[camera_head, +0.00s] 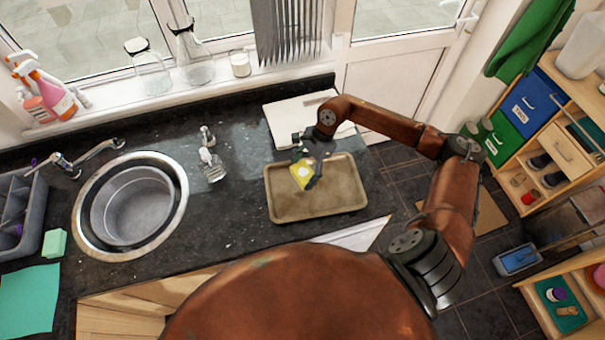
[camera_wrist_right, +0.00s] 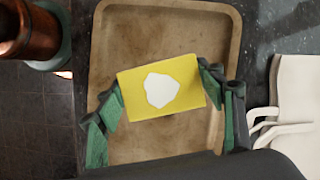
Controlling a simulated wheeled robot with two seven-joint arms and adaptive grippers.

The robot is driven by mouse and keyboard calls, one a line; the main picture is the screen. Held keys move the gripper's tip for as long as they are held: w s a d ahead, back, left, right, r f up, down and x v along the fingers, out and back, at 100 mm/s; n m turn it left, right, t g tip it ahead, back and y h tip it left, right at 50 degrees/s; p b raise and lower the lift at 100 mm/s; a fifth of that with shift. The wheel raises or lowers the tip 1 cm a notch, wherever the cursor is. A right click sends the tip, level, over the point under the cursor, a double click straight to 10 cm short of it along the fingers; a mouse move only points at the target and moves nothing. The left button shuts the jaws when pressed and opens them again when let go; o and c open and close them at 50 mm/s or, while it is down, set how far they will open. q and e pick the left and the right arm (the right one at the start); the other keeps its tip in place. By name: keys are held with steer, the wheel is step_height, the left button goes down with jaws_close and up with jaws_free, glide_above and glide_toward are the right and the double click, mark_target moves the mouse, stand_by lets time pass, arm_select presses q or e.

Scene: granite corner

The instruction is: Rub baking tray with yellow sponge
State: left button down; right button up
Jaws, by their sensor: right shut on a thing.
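The baking tray (camera_head: 338,197) is a shallow brown rectangle lying flat on the dark counter. It also fills the middle of the right wrist view (camera_wrist_right: 160,35). The yellow sponge (camera_head: 302,174) is over the left part of the tray in the head view. In the right wrist view the sponge (camera_wrist_right: 190,82) has a white patch on its face. My right gripper (camera_head: 308,166) is shut on the sponge, with a green-padded finger on either side of it. I cannot tell whether the sponge touches the tray. My left gripper is not in view.
A round sink (camera_head: 135,207) with a tap lies left. A clear soap dispenser (camera_head: 212,168) stands between sink and tray. A white board (camera_head: 290,122) lies behind the tray. A green sponge (camera_head: 54,243) and teal cloth (camera_head: 30,298) lie far left.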

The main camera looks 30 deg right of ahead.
steer(key=shift+r, duration=1.5)
steer(key=shift+a, duration=0.1)
